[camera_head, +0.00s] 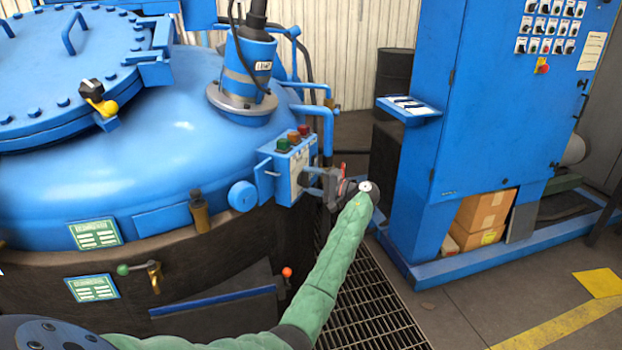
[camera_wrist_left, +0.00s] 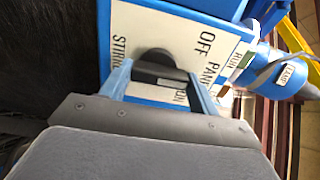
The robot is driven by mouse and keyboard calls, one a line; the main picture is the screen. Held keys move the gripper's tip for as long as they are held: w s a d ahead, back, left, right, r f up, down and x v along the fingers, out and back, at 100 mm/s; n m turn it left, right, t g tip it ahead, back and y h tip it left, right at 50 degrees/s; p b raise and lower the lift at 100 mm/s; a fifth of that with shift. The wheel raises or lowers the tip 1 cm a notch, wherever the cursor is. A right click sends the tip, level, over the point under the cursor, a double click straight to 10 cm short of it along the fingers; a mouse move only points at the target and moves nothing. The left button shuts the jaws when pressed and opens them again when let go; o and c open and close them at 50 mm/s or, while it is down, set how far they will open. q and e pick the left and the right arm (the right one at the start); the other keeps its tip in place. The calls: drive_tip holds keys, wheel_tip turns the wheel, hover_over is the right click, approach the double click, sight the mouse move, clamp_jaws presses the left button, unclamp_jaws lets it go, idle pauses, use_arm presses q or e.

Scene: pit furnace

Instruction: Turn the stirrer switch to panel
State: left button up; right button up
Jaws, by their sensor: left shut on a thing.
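The stirrer switch is a dark round knob (camera_wrist_left: 156,62) on a white label plate (camera_wrist_left: 135,25) in the left wrist view. The plate reads "STIR…", "OFF" and "PAN…", with part of the lettering hidden behind my gripper. My left gripper (camera_wrist_left: 160,80) has one finger on each side of the knob and is shut on it. In the head view the plate is on the side of a blue control box (camera_head: 268,180) on the furnace. My left gripper (camera_head: 311,178) reaches its face from the right and hides the knob there. My right gripper is not in view.
Green and red buttons (camera_head: 293,138) top the control box. The round furnace lid (camera_head: 75,70) fills the left. A tall blue cabinet (camera_head: 490,110) with rows of switches stands right, cardboard boxes (camera_head: 484,215) in its base. Floor grating (camera_head: 365,310) lies below my arm.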

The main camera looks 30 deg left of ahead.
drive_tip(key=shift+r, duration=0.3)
use_arm(q)
drive_tip(key=o, duration=1)
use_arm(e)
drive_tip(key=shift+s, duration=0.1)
use_arm(q)
drive_tip(key=shift+d, duration=0.15)
drive_tip(key=d, duration=0.2)
drive_tip(key=d+b, duration=0.1)
drive_tip(key=d, duration=0.4)
drive_tip(key=shift+w+d, duration=0.3)
drive_tip(key=shift+w, duration=0.1)
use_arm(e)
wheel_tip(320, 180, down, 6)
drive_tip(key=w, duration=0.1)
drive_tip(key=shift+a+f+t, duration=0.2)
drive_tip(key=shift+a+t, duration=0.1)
